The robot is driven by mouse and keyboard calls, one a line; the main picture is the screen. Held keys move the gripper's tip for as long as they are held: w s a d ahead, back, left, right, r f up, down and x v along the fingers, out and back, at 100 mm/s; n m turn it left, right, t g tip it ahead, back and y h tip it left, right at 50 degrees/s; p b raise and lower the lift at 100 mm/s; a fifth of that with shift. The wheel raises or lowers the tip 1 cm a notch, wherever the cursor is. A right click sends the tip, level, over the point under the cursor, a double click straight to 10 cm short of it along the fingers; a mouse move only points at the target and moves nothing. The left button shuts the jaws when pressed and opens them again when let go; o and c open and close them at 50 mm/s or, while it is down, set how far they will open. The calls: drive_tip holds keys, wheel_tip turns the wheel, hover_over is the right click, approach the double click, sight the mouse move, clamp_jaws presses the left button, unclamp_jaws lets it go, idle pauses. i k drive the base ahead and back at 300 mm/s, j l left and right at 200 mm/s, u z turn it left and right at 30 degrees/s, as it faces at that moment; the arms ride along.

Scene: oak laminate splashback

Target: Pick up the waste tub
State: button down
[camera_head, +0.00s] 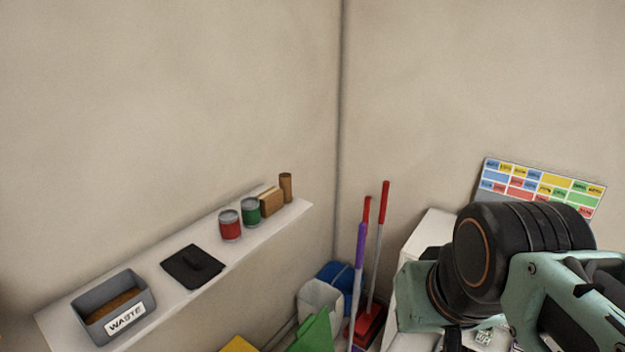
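The waste tub (142,312) is a grey open box with a white "WASTE" label on its front. It stands at the left end of a white wall shelf in the head view, with brown contents inside. My arm, in black and pale green, fills the lower right of the view, well to the right of the tub. The end of my gripper cannot be made out, so whether it is open or shut does not show.
The shelf (60,327) also holds a black flat item (192,266), a red tin (230,226), a green tin (251,213), a wooden block (271,202) and a brown cylinder (286,187). Brooms (381,235) and bins (320,299) stand in the corner.

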sight(107, 310)
drive_tip(key=u, duration=1.75)
drive_tip(key=l+z, duration=0.1)
drive_tip(key=z, duration=0.4)
drive_tip(key=l+z, duration=0.1)
drive_tip(key=z, duration=0.35)
drive_tip(key=l+z, duration=0.15)
drive_tip(key=z, duration=0.35)
drive_tip(key=u, duration=1.6)
